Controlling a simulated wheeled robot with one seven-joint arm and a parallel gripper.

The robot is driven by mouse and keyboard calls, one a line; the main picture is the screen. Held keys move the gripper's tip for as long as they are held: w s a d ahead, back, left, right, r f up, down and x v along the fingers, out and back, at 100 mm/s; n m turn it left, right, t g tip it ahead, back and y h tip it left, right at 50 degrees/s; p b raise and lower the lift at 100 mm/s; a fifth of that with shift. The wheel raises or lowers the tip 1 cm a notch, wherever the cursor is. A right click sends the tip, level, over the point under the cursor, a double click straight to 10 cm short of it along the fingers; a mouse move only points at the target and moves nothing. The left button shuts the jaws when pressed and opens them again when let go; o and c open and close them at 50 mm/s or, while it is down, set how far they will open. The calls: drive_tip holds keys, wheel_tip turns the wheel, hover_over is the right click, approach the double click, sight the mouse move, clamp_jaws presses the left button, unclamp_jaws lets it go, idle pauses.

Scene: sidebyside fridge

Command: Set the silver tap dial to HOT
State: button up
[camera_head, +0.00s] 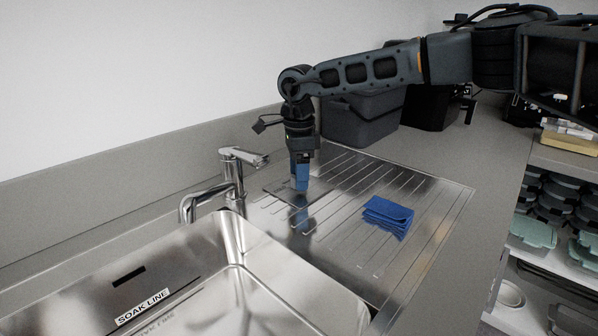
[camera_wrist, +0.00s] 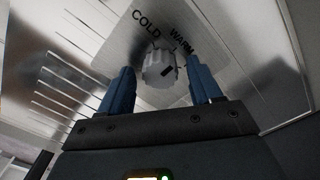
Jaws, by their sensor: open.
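The silver tap dial (camera_wrist: 160,70) is a ridged round knob with a dark pointer mark. It sits on a light plate (camera_wrist: 120,42) lettered COLD and WARM in the wrist view. No HOT lettering is visible there; part of the plate is hidden by my gripper. My gripper (camera_wrist: 162,82) is open, with one blue finger on each side of the dial. I cannot tell whether the fingers touch it. In the head view my gripper (camera_head: 302,188) points down over the drainboard near the tap, and hides the dial. The chrome tap (camera_head: 236,175) stands left of my gripper.
A steel sink (camera_head: 235,240) with a SOAK LINE label is at the front left. A folded blue cloth (camera_head: 388,215) lies on the ribbed drainboard (camera_head: 440,215), right of my gripper. A dark grey bin (camera_head: 350,122) stands behind. Open shelves with containers (camera_head: 535,232) are at the right.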

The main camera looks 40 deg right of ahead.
drive_tip(key=c, duration=1)
drive_tip(key=shift+c, duration=0.2)
drive_tip(key=shift+m, duration=0.3)
drive_tip(key=m+p, duration=0.1)
drive_tip(key=m, duration=0.4)
drive_tip(key=shift+r, duration=0.1)
drive_tip(key=m, duration=0.6)
drive_tip(key=shift+p, duration=0.3)
drive_tip(key=shift+m, duration=0.3)
drive_tip(key=o, duration=1)
